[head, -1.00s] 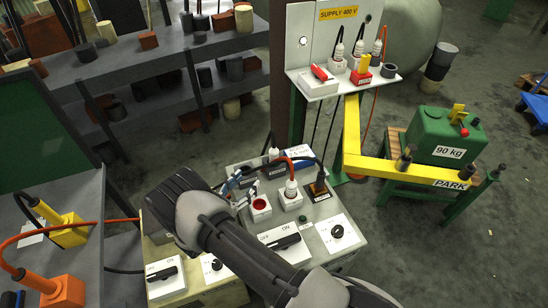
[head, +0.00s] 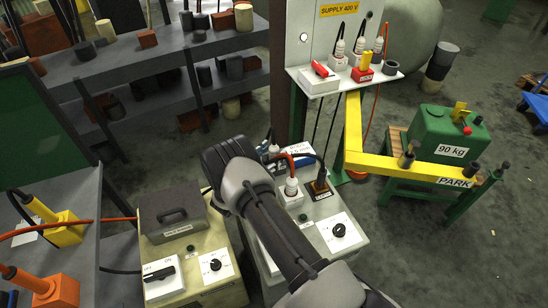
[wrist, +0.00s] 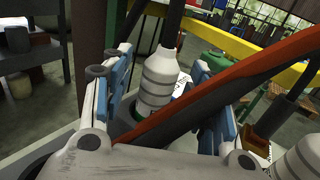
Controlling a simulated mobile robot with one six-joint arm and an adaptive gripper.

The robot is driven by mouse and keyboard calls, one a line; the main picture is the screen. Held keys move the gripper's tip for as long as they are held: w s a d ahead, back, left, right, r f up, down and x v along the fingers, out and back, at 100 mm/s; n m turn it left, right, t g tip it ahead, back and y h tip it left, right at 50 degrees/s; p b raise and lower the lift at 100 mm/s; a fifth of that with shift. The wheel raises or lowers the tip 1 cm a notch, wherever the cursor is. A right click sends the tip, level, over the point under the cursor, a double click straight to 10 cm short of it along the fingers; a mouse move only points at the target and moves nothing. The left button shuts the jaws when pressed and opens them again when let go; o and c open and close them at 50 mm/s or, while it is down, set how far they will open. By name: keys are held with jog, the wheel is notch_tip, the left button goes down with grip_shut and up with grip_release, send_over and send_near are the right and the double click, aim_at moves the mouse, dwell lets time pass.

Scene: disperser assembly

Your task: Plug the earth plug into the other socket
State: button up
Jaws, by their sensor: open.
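In the wrist view my gripper (wrist: 162,70) is open, its blue-padded fingers on either side of a white plug (wrist: 161,88) with grey bands and a dark cable going up. Green shows at this plug's base; I cannot tell whether the fingers touch it. A red cable (wrist: 225,92) crosses in front of it. In the head view my gripper (head: 270,152) is at the back of the right-hand box, mostly hidden by my arm. A white plug with a red cable (head: 291,187) and a dark plug (head: 319,186) stand in that box. No label identifies the earth plug.
The SUPPLY 400 V panel (head: 340,30) stands behind, with several plugs on its shelf. A yellow beam (head: 400,168) runs to the right towards a green 90 kg weight (head: 447,135). The left-hand box (head: 205,262) and its dark handled block (head: 172,216) are beside my arm.

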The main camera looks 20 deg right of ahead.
jog(key=shift+x, duration=1)
grip_shut()
